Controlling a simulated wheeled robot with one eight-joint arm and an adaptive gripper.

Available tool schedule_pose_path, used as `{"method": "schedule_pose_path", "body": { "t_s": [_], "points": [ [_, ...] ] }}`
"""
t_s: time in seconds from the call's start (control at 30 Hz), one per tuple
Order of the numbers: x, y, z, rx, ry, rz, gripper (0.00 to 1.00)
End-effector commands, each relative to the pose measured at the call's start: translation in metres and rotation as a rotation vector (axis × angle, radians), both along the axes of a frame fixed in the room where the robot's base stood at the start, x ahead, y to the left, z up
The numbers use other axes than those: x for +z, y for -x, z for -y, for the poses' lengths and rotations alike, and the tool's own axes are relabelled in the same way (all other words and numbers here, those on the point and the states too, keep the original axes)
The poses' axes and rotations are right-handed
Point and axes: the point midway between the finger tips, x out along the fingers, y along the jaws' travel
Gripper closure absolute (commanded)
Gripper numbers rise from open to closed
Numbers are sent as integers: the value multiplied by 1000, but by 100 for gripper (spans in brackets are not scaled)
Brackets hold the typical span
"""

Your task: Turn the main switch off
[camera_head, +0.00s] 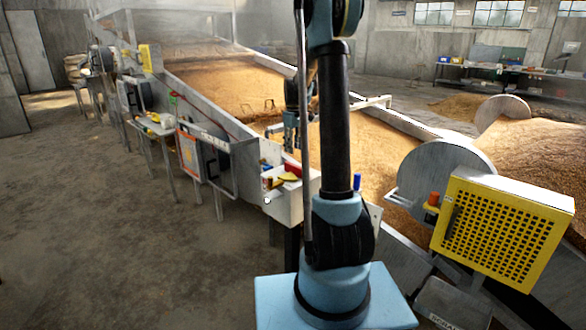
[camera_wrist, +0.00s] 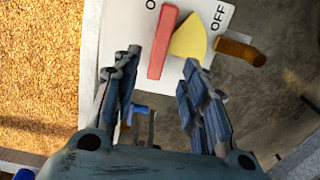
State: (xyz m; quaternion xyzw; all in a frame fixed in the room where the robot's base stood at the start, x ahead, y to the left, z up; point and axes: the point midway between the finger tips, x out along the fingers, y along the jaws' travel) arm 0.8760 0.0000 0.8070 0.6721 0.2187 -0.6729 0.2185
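The main switch has a white plate (camera_wrist: 207,66) with a red bar handle (camera_wrist: 162,43) beside a yellow wedge (camera_wrist: 188,37). The bar's upper end lies near a cut-off label starting with "O", apart from the "OFF" label (camera_wrist: 218,18) on the right. An orange-brown piece (camera_wrist: 240,51) sits at the plate's right edge. My gripper (camera_wrist: 160,68) is open and empty, its fingers apart just below the handle in the wrist view. In the head view my gripper (camera_head: 290,149) hangs above the small red handle (camera_head: 289,177); contact cannot be told.
A long trough of grain (camera_head: 215,85) runs beside the panels. A grey-framed box (camera_head: 209,157) stands left of the switch. A yellow perforated guard (camera_head: 506,230) and a round metal disc (camera_head: 440,180) are at the right. The concrete floor (camera_head: 100,250) at the left is clear.

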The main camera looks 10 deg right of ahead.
Motion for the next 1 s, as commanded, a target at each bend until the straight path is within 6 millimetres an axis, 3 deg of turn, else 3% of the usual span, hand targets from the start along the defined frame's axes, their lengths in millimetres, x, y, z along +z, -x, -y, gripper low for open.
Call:
{"method": "schedule_pose_path", "body": {
  "t_s": [0.3,0.5,0.7,1.0],
  "points": [
    [-57,0,0,0,0,0,60],
    [-85,0,0,0,0,0,60],
    [-98,1,0,0,0,0,60],
    [-100,1,0,-1,0,0,60]
  ]
}}
